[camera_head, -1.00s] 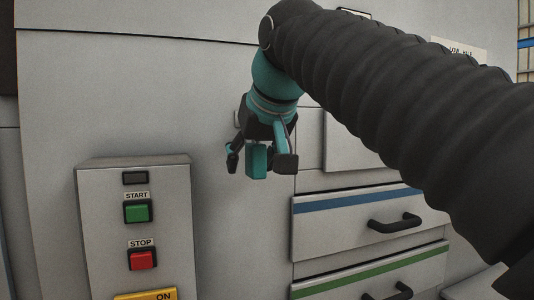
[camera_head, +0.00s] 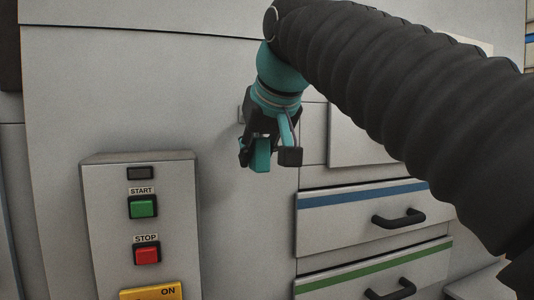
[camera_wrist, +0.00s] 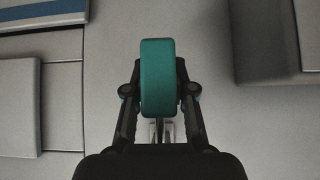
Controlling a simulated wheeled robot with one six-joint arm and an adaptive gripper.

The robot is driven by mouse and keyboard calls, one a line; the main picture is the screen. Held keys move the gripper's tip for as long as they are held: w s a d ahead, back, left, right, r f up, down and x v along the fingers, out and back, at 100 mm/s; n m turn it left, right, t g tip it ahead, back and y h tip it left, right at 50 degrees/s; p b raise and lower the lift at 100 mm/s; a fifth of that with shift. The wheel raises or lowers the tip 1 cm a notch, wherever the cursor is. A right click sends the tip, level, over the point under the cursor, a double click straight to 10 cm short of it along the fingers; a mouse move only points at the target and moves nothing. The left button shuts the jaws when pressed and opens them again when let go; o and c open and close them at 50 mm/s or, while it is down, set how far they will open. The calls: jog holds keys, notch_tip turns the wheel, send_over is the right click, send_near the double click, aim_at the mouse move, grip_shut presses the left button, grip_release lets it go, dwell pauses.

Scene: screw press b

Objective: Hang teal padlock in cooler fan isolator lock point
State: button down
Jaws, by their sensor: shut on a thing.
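The teal padlock (camera_head: 261,156) is held between the fingers of my gripper (camera_head: 270,152), in front of the grey cabinet face. In the wrist view the teal padlock (camera_wrist: 158,78) fills the space between the two dark fingers of my gripper (camera_wrist: 160,95), with part of its metal shackle showing below the body. My gripper is shut on it. A small grey fitting (camera_head: 241,113) shows just left of my gripper on the panel; most of it is hidden. I cannot tell whether it is the cooler fan isolator lock point.
A grey control box (camera_head: 100,215) with a green START button (camera_head: 143,207), a red STOP button (camera_head: 147,254) and a yellow ON plate (camera_head: 152,292) stands out at lower left. Drawers with black handles (camera_head: 398,219) are at lower right. My arm covers the upper right.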

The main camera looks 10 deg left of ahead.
aim_at(264, 140)
jog(key=shift+r+p, duration=0.4)
jog(key=shift+r, duration=0.4)
jog(key=shift+s+d+b, duration=0.25)
jog(key=shift+s+d, duration=0.15)
jog(key=shift+s, duration=0.25)
jog(key=shift+s+d+b, duration=0.2)
jog(key=shift+s+d, duration=0.2)
jog(key=shift+s, duration=0.2)
jog(key=shift+s+d+b, duration=0.15)
jog(key=shift+s+d, duration=0.35)
jog(key=shift+s, duration=0.25)
jog(key=shift+s+d+b, duration=0.15)
jog(key=shift+s+d, duration=0.3)
jog(key=shift+s, duration=0.3)
jog(key=shift+f, duration=0.1)
jog(key=s+a+f+b, duration=0.3)
jog(key=s+f, duration=0.3)
jog(key=f, duration=0.5)
jog(key=s+a+f+b, duration=0.3)
jog(key=s+f+b, duration=0.3)
jog(key=f, duration=0.5)
jog(key=s+a+f+b, duration=0.4)
jog(key=s+f, duration=0.2)
jog(key=f, duration=0.6)
jog(key=shift+r, duration=0.1)
